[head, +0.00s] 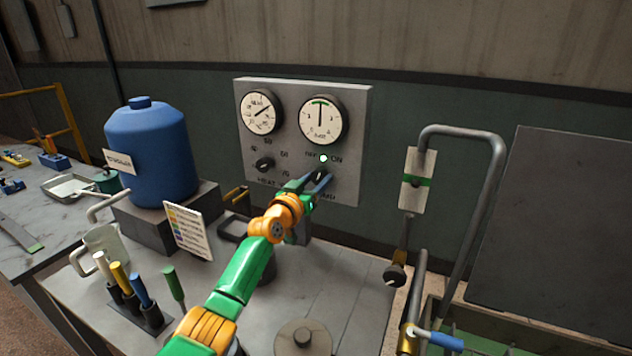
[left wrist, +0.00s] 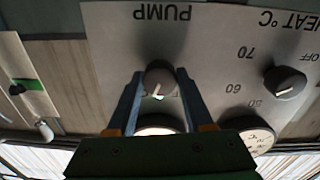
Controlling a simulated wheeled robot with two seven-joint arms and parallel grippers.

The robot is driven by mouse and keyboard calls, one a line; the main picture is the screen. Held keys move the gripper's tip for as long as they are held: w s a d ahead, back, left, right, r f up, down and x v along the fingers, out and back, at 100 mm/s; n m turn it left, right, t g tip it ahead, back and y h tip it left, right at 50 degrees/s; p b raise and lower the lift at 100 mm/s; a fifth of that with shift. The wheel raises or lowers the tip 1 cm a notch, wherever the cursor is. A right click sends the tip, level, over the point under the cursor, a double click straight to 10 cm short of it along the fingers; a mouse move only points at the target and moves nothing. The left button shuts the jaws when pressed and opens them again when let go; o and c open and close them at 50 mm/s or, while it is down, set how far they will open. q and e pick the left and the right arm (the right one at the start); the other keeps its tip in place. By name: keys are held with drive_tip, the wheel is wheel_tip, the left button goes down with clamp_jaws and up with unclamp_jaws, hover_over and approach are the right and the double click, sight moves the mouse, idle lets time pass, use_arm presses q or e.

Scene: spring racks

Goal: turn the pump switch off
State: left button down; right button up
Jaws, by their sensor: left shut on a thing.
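The pump switch (head: 320,177) is a dark round knob low on the right of the grey control panel (head: 351,132). OFF and ON labels stand above it, with a bright lamp (head: 323,158) between them. My left gripper (head: 316,183) is at the knob, its blue fingers on either side. In the left wrist view the panel appears upside down, and the knob (left wrist: 160,77) sits between the fingertips (left wrist: 158,84). Its white pointer mark is towards the picture's bottom; I cannot tell surely which label it points to. My right gripper is out of view.
A heat knob (head: 264,164) is left of the switch, under two gauges (head: 261,112). A blue tank (head: 150,155) and a label card (head: 188,231) stand left of my arm. A bent pipe (head: 493,190) rises at the right.

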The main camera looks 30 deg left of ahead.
use_arm(q)
drive_tip(key=n, duration=0.4)
drive_tip(key=shift+n, duration=0.3)
drive_tip(key=n, duration=0.5)
drive_tip(key=shift+n, duration=0.3)
drive_tip(key=shift+c, duration=1.4)
unclamp_jaws()
drive_tip(key=shift+w+d, duration=0.1)
drive_tip(key=shift+s+p, duration=0.25)
drive_tip(key=shift+p, duration=0.15)
drive_tip(key=s+p, duration=0.1)
drive_tip(key=s, duration=0.5)
drive_tip(key=shift+s+d, duration=0.15)
drive_tip(key=shift+s, duration=0.2)
drive_tip(key=shift+f, duration=0.2)
